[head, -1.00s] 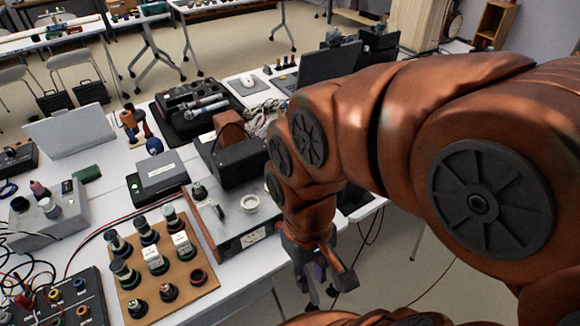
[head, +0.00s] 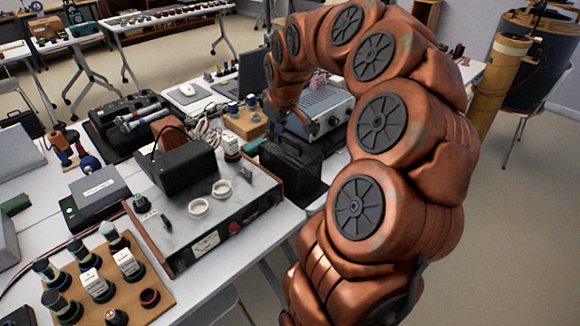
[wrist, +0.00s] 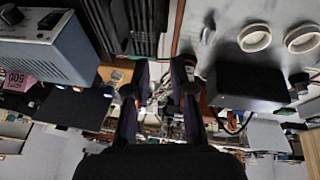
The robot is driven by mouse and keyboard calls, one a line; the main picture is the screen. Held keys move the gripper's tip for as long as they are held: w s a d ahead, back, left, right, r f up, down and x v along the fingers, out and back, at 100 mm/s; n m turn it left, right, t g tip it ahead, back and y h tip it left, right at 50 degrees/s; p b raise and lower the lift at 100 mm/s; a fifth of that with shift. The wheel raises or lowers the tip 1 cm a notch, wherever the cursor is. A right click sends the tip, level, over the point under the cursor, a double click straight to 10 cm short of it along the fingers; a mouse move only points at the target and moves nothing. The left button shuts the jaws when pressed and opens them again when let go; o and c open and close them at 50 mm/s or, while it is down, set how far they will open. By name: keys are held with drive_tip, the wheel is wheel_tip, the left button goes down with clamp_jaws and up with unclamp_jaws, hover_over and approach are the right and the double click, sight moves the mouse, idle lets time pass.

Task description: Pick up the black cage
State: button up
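The black cage (head: 292,168) stands at the right end of the white table in the head view, beside the metal-topped meter unit. Its dark slatted side (wrist: 128,22) fills the upper middle of the wrist view.
The meter unit (head: 235,205) with white rings and a black box (head: 187,167) sits left of the cage. A grey-blue instrument (head: 325,107) stands behind it. A wooden board (head: 245,123) with small parts is behind left. Open floor lies to the right.

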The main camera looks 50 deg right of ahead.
hover_over(290, 139)
drive_tip(key=s+a, duration=0.1)
drive_tip(key=s, duration=0.1)
drive_tip(key=f, duration=0.2)
drive_tip(key=shift+d+m+h, duration=0.1)
drive_tip(key=shift+m+h, duration=0.2)
drive_tip(key=shift+h, duration=0.1)
drive_tip(key=shift+p+x, duration=0.7)
drive_tip(key=shift+x, duration=2.8)
clamp_jaws()
